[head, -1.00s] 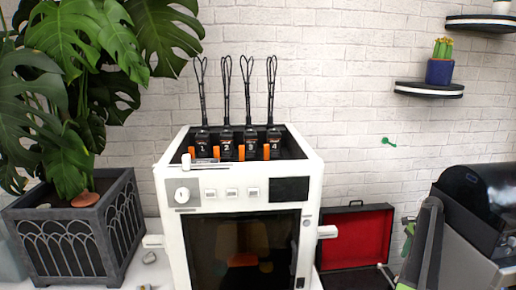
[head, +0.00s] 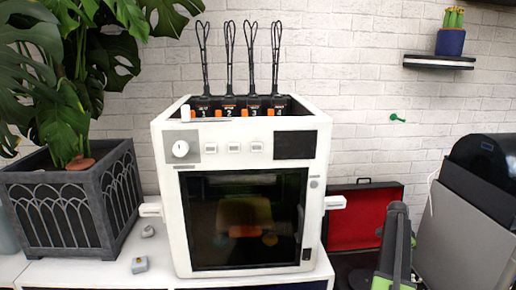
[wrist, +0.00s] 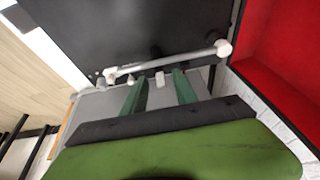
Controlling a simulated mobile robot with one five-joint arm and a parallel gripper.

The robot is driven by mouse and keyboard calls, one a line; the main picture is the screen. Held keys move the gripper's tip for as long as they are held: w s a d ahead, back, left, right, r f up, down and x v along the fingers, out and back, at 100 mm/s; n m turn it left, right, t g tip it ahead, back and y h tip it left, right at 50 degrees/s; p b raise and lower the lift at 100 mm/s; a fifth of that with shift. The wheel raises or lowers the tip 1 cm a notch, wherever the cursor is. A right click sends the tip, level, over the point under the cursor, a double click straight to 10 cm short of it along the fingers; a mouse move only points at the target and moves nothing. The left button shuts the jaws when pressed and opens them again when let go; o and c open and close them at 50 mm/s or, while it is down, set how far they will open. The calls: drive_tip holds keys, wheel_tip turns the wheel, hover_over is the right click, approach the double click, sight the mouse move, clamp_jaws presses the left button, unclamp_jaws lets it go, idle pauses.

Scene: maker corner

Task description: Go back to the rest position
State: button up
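My gripper shows in the wrist view (wrist: 160,92). Its two green fingers stand apart and I see nothing held between them. A pale bar with rounded ends (wrist: 185,58) lies beyond the fingertips, against a dark panel (wrist: 140,30). A small pale block appears in line with the gap, and its distance is unclear. In the head view, part of my arm rises at the lower right, in front of the red case. The fingertips cannot be made out there.
A white machine with a dark window (head: 172,235) stands on the white counter (head: 85,272). Left is a potted plant (head: 60,215). Right are an open red-lined case (head: 350,220) and a grey-black machine (head: 455,220). A small grey block (head: 139,265) lies on the counter.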

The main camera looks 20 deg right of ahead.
drive_tip(key=p+v, duration=1.6)
drive_tip(key=v, duration=0.1)
drive_tip(key=shift+p, duration=0.3)
drive_tip(key=shift+a, duration=0.1)
